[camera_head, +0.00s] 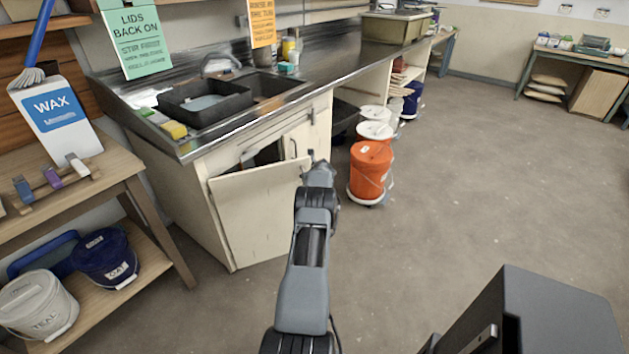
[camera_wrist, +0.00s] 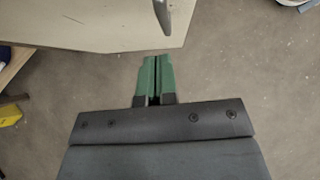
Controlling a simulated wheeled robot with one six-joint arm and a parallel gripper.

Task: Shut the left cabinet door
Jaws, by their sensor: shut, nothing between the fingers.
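The left cabinet door (camera_head: 258,207) is a cream panel under the sink counter. It stands ajar, swung out from the cabinet front, with a dark gap above its top edge. My gripper (camera_head: 314,160) is beside the door's free right edge in the head view; whether it touches cannot be told there. In the wrist view my green fingers (camera_wrist: 155,65) are shut together and empty, just below the edge of a cream panel (camera_wrist: 80,22). A metal handle (camera_wrist: 162,15) shows near that panel's right edge. The door's handle is not clear in the head view.
The cabinet (camera_head: 170,180) carries a steel counter with a black sink tub (camera_head: 205,102). An orange bucket (camera_head: 370,170) and white-lidded buckets stand right of the door. A wooden shelf table (camera_head: 130,170) with buckets is at left. Open floor (camera_head: 470,190) lies to the right.

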